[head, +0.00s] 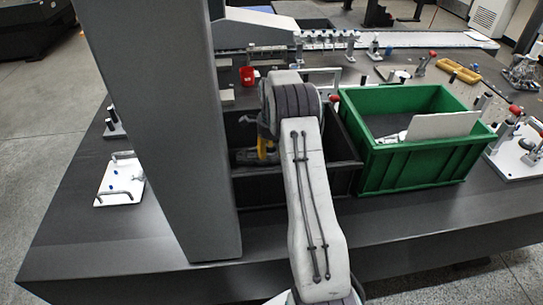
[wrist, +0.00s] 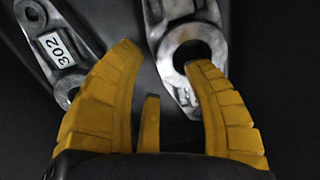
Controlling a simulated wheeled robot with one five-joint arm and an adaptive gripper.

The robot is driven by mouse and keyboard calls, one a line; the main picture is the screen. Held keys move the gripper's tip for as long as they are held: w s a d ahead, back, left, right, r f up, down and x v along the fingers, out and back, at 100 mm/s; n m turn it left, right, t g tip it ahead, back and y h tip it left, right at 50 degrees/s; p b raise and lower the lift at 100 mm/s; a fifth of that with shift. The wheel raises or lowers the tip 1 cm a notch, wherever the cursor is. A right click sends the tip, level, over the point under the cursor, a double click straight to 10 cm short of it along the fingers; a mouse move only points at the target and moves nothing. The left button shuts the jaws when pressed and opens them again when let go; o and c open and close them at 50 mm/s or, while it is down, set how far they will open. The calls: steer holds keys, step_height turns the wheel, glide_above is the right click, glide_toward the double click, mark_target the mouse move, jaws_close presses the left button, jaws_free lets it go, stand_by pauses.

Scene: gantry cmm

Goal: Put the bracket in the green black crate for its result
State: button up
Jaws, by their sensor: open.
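In the head view a black crate (head: 262,193) stands on the dark table behind my arm. My gripper (head: 265,150) reaches down into it, partly hidden by my arm. In the wrist view my gripper (wrist: 161,68) is open, with its yellow fingers apart. A grey metal bracket (wrist: 168,48) with a large hole lies ahead; the right fingertip overlaps the hole's edge, and I cannot tell whether it touches. A second metal bracket (wrist: 62,55), with a white "302" label, lies to the left. A green crate (head: 420,170) stands right of the black one, with a pale metal piece (head: 392,137) inside.
A light grey panel (head: 443,125) stands at the green crate's right side. A grey column (head: 180,130) rises left of the black crate. A white plate with handles (head: 118,190) lies at left, and fixtures (head: 520,140) stand at right. The table's front strip is clear.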

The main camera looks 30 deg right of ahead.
step_height(320, 180, up, 9)
steer(key=shift+s, duration=0.25)
